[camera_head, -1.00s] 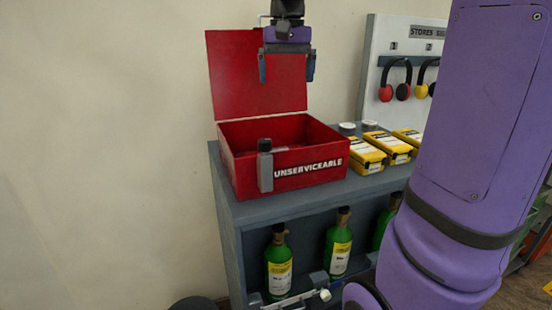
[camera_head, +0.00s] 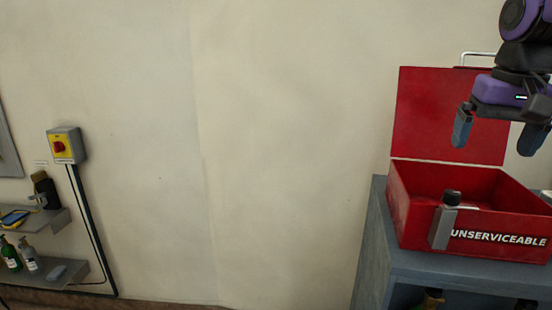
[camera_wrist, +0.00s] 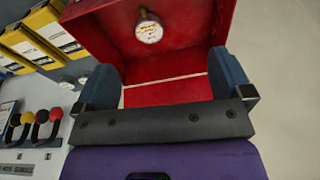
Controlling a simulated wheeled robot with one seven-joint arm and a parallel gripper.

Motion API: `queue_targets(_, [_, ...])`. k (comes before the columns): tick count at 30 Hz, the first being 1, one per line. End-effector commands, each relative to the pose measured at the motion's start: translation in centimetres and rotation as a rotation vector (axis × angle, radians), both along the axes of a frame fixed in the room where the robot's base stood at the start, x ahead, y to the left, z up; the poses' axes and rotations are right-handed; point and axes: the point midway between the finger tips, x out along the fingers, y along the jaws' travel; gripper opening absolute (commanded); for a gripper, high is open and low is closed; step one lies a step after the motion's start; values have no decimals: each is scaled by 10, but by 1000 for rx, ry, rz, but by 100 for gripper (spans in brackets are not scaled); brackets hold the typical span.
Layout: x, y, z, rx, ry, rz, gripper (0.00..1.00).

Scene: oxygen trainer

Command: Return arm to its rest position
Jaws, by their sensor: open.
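My gripper (camera_head: 497,135) is at the upper right of the head view, in front of the raised lid (camera_head: 430,115) of a red box (camera_head: 420,215) marked UNSERVICEABLE. Its two fingers are spread apart with nothing between them. In the wrist view my gripper (camera_wrist: 166,85) points into the open red box (camera_wrist: 195,40). A brass-coloured fitting with a round white labelled face (camera_wrist: 149,30) lies inside the box, beyond the fingers and clear of them.
The box stands on a grey shelf unit (camera_head: 375,240). A yellow switch box (camera_head: 66,146) and small shelves are far left. Bare wall lies between.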

Motion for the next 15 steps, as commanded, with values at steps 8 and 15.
queue_targets(8, [-71,36,-38,-44,-162,199,97])
queue_targets(15, [-105,50,-68,-68,-256,308,97])
